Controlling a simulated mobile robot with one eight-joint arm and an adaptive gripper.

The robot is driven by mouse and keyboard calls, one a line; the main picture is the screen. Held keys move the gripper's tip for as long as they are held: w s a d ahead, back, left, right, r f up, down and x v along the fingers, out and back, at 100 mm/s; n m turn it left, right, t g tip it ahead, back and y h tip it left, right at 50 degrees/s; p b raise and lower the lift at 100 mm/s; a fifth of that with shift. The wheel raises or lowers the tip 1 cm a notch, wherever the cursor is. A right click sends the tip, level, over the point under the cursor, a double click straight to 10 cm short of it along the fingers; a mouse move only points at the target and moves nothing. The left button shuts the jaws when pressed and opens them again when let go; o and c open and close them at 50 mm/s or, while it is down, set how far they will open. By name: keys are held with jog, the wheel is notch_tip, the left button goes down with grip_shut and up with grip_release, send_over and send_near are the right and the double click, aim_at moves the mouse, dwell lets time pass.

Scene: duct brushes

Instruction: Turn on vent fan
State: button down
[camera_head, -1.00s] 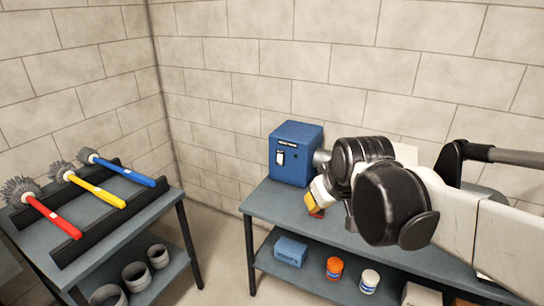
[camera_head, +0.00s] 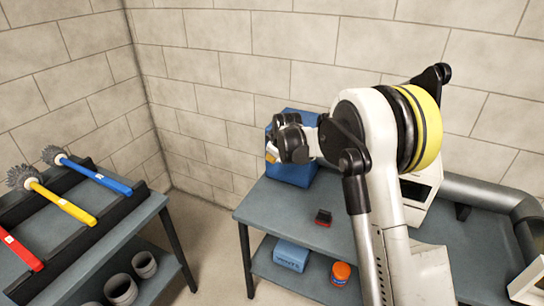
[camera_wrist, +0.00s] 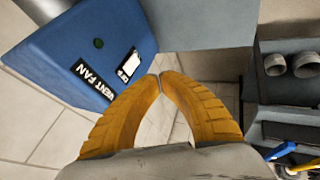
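The blue vent fan box (camera_head: 292,172) stands on the grey bench against the wall, partly hidden behind my arm in the head view. In the wrist view the box (camera_wrist: 70,50) shows a black VENT FAN label (camera_wrist: 92,78), a small dark green round spot (camera_wrist: 98,42) and a black-and-white switch plate (camera_wrist: 128,66) that seems to read OFF. My gripper (camera_wrist: 160,77) has its yellow fingers together at the tips with nothing visible between them. The tips appear just beside the switch plate in the picture; contact cannot be told. In the head view my gripper (camera_head: 272,152) is in front of the box.
A small red-and-black block (camera_head: 323,218) lies on the bench (camera_head: 285,218). A blue box (camera_head: 290,255) and an orange jar (camera_head: 340,273) sit on its lower shelf. A left table holds brushes, including yellow (camera_head: 62,202) and blue (camera_head: 95,175). A grey pipe (camera_head: 490,195) lies right.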

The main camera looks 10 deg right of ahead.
dwell(0.3)
jog(key=w+d+f+b, duration=0.2)
jog(key=w+f+b, duration=0.3)
jog(key=w+f, duration=0.3)
jog(key=shift+w+f, duration=0.35)
jog(key=shift+w, duration=0.15)
jog(key=shift+w+d+f+p, duration=0.3)
jog(key=shift+w+f+p, duration=0.1)
jog(key=shift+p, duration=0.1)
